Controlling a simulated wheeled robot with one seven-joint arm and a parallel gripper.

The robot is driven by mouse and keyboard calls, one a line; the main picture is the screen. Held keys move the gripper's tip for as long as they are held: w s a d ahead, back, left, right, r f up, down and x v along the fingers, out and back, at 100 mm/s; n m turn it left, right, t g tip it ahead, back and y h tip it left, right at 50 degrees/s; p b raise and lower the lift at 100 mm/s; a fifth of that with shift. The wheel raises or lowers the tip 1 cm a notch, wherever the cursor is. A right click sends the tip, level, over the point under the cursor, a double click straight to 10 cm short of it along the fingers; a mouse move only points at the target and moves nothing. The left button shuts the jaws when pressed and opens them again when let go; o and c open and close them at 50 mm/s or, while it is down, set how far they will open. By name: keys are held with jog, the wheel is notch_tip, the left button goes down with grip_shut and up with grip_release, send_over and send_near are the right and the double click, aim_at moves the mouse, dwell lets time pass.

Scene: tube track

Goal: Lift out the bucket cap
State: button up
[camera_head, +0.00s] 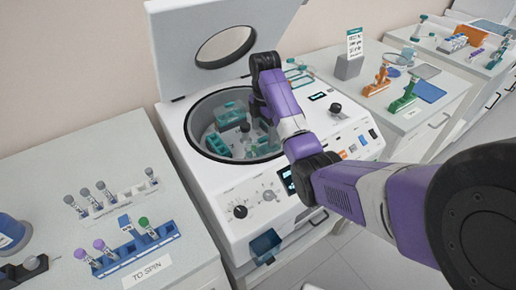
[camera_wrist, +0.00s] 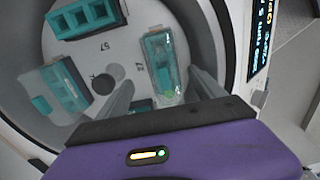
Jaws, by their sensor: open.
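The centrifuge (camera_head: 240,190) stands with its lid (camera_head: 222,45) raised, and teal buckets sit in its round bowl. In the wrist view one bucket carries a clear, long bucket cap (camera_wrist: 163,60); it lies just beyond and between my fingertips. Another teal bucket (camera_wrist: 62,88) at the left also seems to have a clear cover. A bucket at the top (camera_wrist: 85,17) is uncovered and shows its compartments. A fourth piece (camera_wrist: 142,103) is mostly hidden by my gripper. My gripper (camera_wrist: 160,82) is open, pointing down into the bowl, with nothing between its fingers.
The bowl wall (camera_wrist: 215,45) and rim are close on the right of my gripper. The raised lid stands behind. A blue tube rack (camera_head: 135,250) and a white rack (camera_head: 110,203) are on the left bench. Coloured stands (camera_head: 403,95) are on the right bench.

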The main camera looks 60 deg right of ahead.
aim_at(263, 148)
jog(key=shift+a+f, duration=0.1)
jog(key=shift+a, duration=0.1)
jog(key=shift+s+a+f+p, duration=0.1)
jog(key=shift+f+p, duration=0.3)
jog(key=shift+f, duration=1.5)
jog(key=shift+s+a+f+p, duration=0.1)
jog(key=shift+f+p, duration=0.3)
jog(key=shift+f, duration=1.5)
jog(key=c, duration=1.4)
jog(key=shift+r, duration=0.1)
